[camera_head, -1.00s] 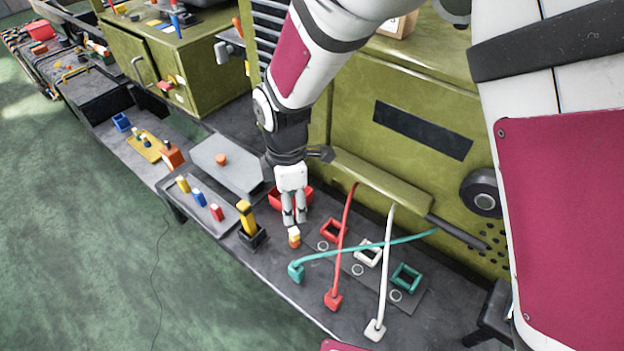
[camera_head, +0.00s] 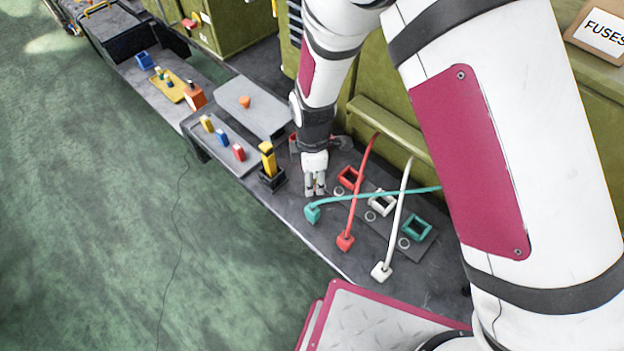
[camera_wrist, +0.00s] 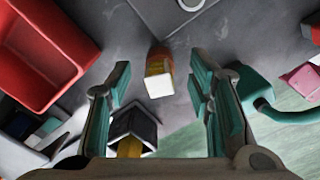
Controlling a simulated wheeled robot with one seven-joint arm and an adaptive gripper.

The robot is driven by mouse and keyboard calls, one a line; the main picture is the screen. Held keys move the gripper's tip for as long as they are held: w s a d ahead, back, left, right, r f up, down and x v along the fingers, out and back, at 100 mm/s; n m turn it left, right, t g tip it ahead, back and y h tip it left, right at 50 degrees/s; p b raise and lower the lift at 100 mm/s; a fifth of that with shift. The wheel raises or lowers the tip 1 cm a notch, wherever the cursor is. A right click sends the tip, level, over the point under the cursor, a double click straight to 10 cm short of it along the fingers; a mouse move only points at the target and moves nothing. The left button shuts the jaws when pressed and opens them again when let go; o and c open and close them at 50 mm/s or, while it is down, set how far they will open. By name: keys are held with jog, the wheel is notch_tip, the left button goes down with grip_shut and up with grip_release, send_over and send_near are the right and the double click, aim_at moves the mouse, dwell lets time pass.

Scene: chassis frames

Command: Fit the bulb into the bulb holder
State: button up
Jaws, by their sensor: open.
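A small upright piece with an orange base, yellow band and white top (camera_wrist: 158,75), which seems to be the bulb, stands on the dark bench in the wrist view. My gripper (camera_head: 315,190) points down over the bench. In the wrist view its open fingers are on either side of this piece, with gaps at both sides. In the head view the fingers hide the piece. I cannot tell for sure which thing is the bulb holder. A small orange knob-like part (camera_head: 245,101) sits on a grey plate (camera_head: 262,118) to the left.
A black holder with a yellow block (camera_head: 268,160) stands close left of my gripper. Red, white and teal cables (camera_head: 345,242) cross on the right near coloured square sockets (camera_head: 417,227). Yellow, blue and red pegs (camera_head: 222,138) stand further left.

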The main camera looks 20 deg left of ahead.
grip_shut()
jog(key=shift+r, duration=0.1)
notch_tip(320, 180, up, 9)
jog(key=shift+r+b, duration=0.15)
jog(key=shift+b, duration=0.45)
jog(key=shift+r, duration=0.2)
jog(key=shift+w+d, duration=0.1)
jog(key=shift+d, duration=0.05)
